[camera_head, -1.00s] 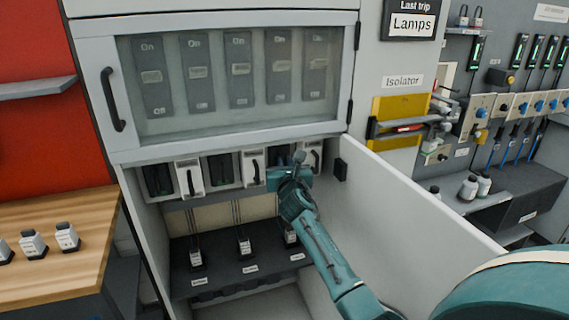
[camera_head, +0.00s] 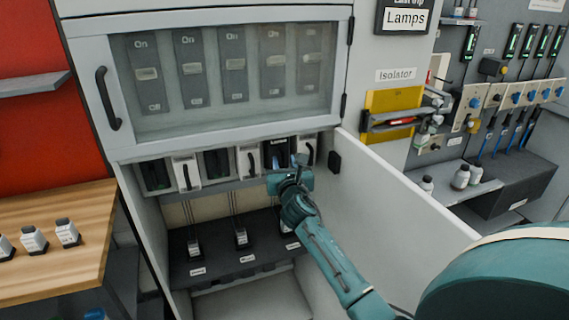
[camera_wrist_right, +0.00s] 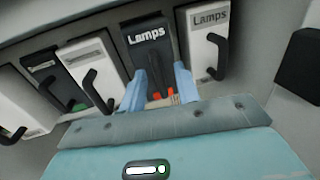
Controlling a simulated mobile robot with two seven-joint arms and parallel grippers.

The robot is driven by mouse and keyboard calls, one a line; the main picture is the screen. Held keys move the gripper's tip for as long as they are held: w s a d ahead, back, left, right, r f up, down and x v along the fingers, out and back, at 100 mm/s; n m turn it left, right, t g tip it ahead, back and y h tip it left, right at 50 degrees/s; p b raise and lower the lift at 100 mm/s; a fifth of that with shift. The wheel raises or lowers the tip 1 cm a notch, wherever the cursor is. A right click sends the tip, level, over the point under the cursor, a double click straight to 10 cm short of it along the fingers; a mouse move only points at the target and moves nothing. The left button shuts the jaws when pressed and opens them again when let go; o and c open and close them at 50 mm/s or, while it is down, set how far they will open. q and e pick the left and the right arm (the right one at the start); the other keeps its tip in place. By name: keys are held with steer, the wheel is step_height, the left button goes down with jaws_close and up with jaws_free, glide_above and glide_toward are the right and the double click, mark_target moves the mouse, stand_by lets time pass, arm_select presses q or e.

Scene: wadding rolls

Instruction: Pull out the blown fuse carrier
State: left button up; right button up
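The dark unit labelled "Lamps" (camera_head: 275,152) sits in the row under the glazed cabinet door. In the right wrist view this unit (camera_wrist_right: 148,38) shows a dark upright grip and orange-red marks low down. A white carrier labelled "Lamps" (camera_wrist_right: 207,42) with a black handle stands to its right. My right gripper (camera_wrist_right: 159,82) has its two blue fingers apart, one on each side of the dark unit's lower part. I cannot tell whether they touch it. In the head view the right gripper (camera_head: 287,166) partly hides the row's right end. My left gripper is not in view.
Other white carriers (camera_head: 186,173) and dark units (camera_head: 157,175) fill the row to the left. A dark lower shelf (camera_head: 220,262) holds several small items. An open pale panel (camera_head: 400,210) stands right of my arm. A wooden bench (camera_head: 50,225) is at left.

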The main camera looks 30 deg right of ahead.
steer(key=v, duration=1.3)
